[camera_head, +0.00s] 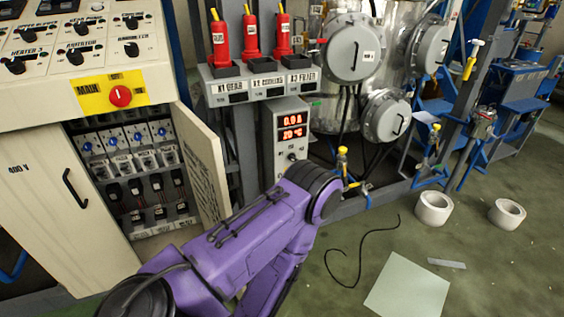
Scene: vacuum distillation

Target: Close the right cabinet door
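The right cabinet door (203,160) stands open, swung out from the beige cabinet. Its lower end lies close to my purple arm in the picture; I cannot tell whether they touch. A sheet with printed text is on the door's visible face. The open compartment (140,222) shows rows of breakers and switches with blue parts. The left cabinet door (42,200), marked "400 V" and with a black handle (74,188), is shut. A purple arm of mine crosses the lower middle in front of the cabinet. Neither gripper's fingers show.
Above is a control panel with black knobs and a red MAIN switch (120,96). Right of the door are a box with a red display (291,134) and metal vessels (355,48). A cable (360,250), a pale sheet (408,287) and two white rolls (433,208) lie on the floor.

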